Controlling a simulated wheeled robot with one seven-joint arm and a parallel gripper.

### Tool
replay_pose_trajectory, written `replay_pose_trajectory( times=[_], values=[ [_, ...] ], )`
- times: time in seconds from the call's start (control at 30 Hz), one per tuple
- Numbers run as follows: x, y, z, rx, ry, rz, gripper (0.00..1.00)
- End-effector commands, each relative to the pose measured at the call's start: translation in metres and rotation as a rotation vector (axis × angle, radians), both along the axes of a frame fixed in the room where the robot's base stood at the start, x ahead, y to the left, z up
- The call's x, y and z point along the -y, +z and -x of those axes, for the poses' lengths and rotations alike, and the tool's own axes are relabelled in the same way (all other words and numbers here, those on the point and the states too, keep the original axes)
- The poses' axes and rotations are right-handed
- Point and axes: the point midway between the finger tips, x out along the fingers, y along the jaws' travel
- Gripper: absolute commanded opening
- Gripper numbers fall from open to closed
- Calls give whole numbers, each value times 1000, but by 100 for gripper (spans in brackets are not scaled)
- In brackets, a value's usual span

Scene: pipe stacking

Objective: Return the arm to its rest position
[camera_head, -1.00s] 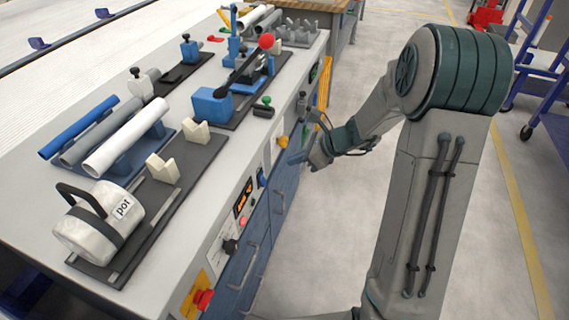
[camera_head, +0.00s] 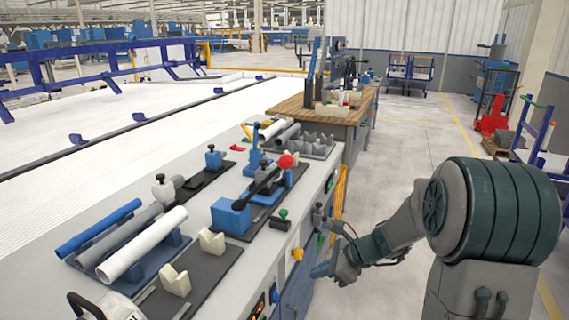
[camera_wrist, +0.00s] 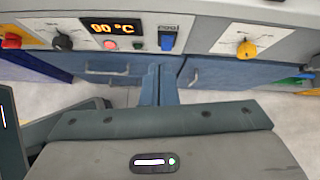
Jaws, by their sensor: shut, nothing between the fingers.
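My gripper (camera_head: 329,269) is in front of the workbench, beside its control-panel side and below the bench top. Its fingers are together with nothing between them. In the wrist view the blue fingers (camera_wrist: 160,84) lie side by side, pointing at the blue cabinet front. My arm is folded, with its large rounded joint at the right of the head view.
The bench top holds a blue pipe (camera_head: 98,229), a grey pipe (camera_head: 118,236) and a white pipe (camera_head: 142,244) on a rack. Cream V-blocks (camera_head: 175,280) stand beside them. The panel has a temperature display (camera_wrist: 112,29) and a yellow knob (camera_wrist: 246,49). Open floor lies right of the bench.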

Motion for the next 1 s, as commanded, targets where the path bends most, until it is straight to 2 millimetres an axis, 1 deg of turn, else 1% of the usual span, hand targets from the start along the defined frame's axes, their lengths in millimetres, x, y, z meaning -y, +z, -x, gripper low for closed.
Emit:
replay_pose_trajectory(
  times=[0.03,0.07,0.2,0.27,0.4,0.47,0.5,0.6,0.7,0.8,0.9,1.0],
  values=[
    [-5,20,12,39,74,50,0],
    [-7,28,20,65,124,85,0],
    [-14,66,64,197,401,269,0],
    [-14,80,83,251,522,347,0],
    [-9,111,124,370,802,522,0],
    [-5,124,141,418,921,596,0],
    [-2,132,151,448,1001,645,0],
    [8,152,176,518,1196,763,0],
    [18,167,196,569,1370,865,0],
    [28,177,209,603,1501,943,0],
    [35,183,217,622,1585,992,0],
    [39,184,221,629,1627,1015,0]
  ],
)
